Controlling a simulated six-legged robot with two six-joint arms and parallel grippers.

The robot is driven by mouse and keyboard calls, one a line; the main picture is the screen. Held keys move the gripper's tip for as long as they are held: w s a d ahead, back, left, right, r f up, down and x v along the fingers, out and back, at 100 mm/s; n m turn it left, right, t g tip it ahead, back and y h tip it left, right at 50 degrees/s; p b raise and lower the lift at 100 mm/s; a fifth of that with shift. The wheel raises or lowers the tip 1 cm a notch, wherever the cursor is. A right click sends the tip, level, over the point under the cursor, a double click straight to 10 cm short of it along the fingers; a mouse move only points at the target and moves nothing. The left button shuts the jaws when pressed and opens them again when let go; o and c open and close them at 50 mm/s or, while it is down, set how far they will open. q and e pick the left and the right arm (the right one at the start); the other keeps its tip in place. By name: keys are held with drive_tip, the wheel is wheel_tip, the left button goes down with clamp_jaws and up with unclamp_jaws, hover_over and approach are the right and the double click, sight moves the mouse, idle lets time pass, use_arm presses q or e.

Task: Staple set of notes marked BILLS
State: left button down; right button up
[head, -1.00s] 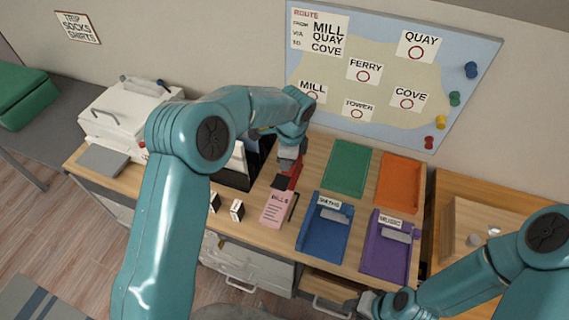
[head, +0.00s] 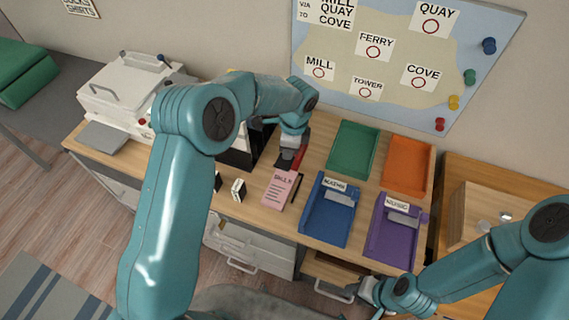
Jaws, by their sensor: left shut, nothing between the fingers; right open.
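The pink set of notes marked BILLS (head: 281,189) lies on the desk in front of a red and black stapler (head: 299,158). The far edge of the notes meets the stapler's front; I cannot tell how deep it sits in the stapler's mouth. My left gripper (head: 291,158) is shut and empty, pointing down at the top of the stapler, and hides part of it. Whether it touches the stapler I cannot tell. My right gripper (head: 366,291) is open, low at the desk's front edge by an open drawer (head: 335,270).
Blue (head: 327,222), purple (head: 391,243), green (head: 353,150) and orange (head: 407,166) trays stand right of the notes; blue and purple hold labelled items. Small black-and-white blocks (head: 238,190) stand left of the notes. A map board (head: 400,60) hangs behind.

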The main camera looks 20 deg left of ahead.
use_arm(q)
drive_tip(key=shift+s+a+f+b, duration=0.1)
drive_tip(key=shift+s+f+b, duration=0.15)
drive_tip(key=shift+f, duration=0.55)
drive_tip(key=shift+w+f, duration=0.1)
drive_tip(key=shift+w, duration=0.1)
drive_tip(key=shift+s, duration=0.15)
